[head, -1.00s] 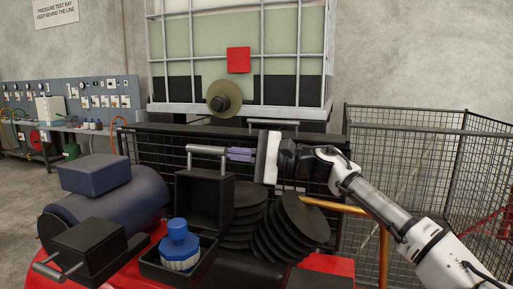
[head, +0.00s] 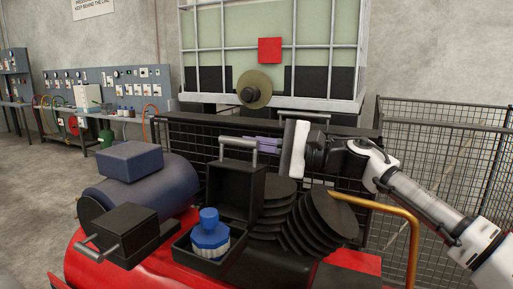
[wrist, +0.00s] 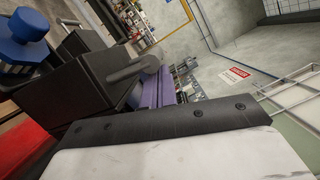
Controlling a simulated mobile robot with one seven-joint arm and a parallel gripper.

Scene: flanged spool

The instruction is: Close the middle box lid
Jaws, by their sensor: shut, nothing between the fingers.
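The middle box (head: 210,262) is a black open box with a blue capped part (head: 209,230) inside. Its black lid (head: 235,192) stands upright at the back edge, with a grey bar handle (head: 236,142) on it. My gripper (head: 250,144) has purple fingers, shut and empty, just right of and apparently behind the lid's handle end. In the wrist view the lid (wrist: 95,88) and handle (wrist: 132,70) lie in front of the fingers (wrist: 152,92). I cannot tell whether they touch. The blue part (wrist: 22,32) also shows there.
A closed black box (head: 130,235) with a handle sits at left, below a blue motor (head: 150,190). Tilted black discs (head: 325,218) stand right of the lid, near an orange pipe (head: 385,207). A mesh fence and caged tank (head: 320,60) are behind.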

